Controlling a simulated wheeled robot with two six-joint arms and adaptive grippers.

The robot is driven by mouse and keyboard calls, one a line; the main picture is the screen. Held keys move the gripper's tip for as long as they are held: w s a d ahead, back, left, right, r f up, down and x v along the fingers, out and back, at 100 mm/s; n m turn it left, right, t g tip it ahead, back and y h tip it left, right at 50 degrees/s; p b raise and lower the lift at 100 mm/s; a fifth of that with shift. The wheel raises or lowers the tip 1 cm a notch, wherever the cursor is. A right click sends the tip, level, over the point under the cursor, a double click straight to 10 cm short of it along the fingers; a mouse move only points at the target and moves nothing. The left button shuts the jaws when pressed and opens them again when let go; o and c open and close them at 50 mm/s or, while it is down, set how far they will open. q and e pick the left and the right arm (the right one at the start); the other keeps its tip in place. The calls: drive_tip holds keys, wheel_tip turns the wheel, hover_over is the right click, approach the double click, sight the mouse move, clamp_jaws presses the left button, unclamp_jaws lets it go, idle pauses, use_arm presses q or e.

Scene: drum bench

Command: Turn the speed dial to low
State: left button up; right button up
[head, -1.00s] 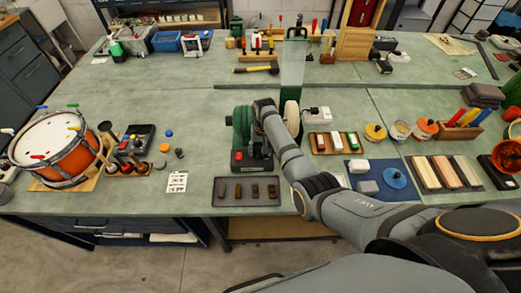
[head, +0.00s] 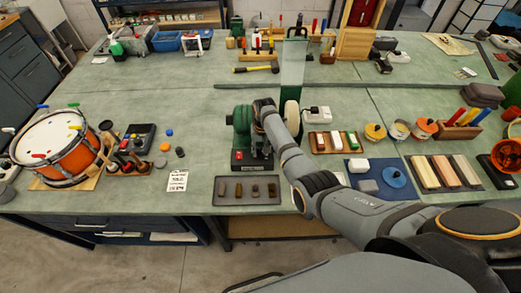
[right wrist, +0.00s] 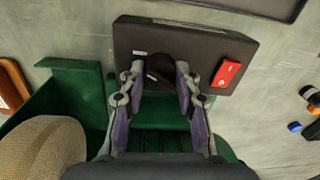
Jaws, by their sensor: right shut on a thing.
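The speed dial (right wrist: 158,68) is a dark round knob on the front box of the green bench machine, with a small pale mark. My right gripper (right wrist: 155,78) is shut on it from above, one fingertip on each side. The black box (right wrist: 185,42) carries a red switch (right wrist: 228,72) to the right of the dial in the wrist view. In the head view the green machine (head: 242,118) stands at the bench's middle, and my right gripper (head: 263,148) reaches over its box, hiding the dial. My left gripper is not in view.
A dark tray with small blocks (head: 218,200) lies just in front of the machine. A pale buffing wheel (head: 291,118) and a clear upright shield (head: 292,65) are close to my arm. A drum (head: 58,148) stands far left.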

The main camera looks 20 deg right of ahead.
drive_tip(key=shift+r+n, duration=0.15)
drive_tip(key=shift+n, duration=0.35)
drive_tip(key=n+p, duration=0.1)
drive_tip(key=n, duration=0.1)
drive_tip(key=shift+w+n, duration=0.1)
drive_tip(key=shift+n, duration=0.2)
drive_tip(key=n+p, duration=0.1)
drive_tip(key=n, duration=0.1)
drive_tip(key=shift+n, duration=0.4)
drive_tip(key=n, duration=0.3)
drive_tip(key=shift+n, duration=0.3)
drive_tip(key=n+p, duration=0.1)
drive_tip(key=n, duration=0.5)
drive_tip(key=shift+w+g, duration=0.1)
drive_tip(key=shift+g, duration=0.2)
use_arm(q)
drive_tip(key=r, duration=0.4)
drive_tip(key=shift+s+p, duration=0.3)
drive_tip(key=shift+p, duration=0.05)
use_arm(e)
drive_tip(key=n, duration=0.6)
drive_tip(key=shift+a+h, duration=0.1)
drive_tip(key=shift+h, duration=0.3)
drive_tip(key=shift+n, duration=0.3)
drive_tip(key=o, duration=1)
drive_tip(key=shift+o, duration=0.7)
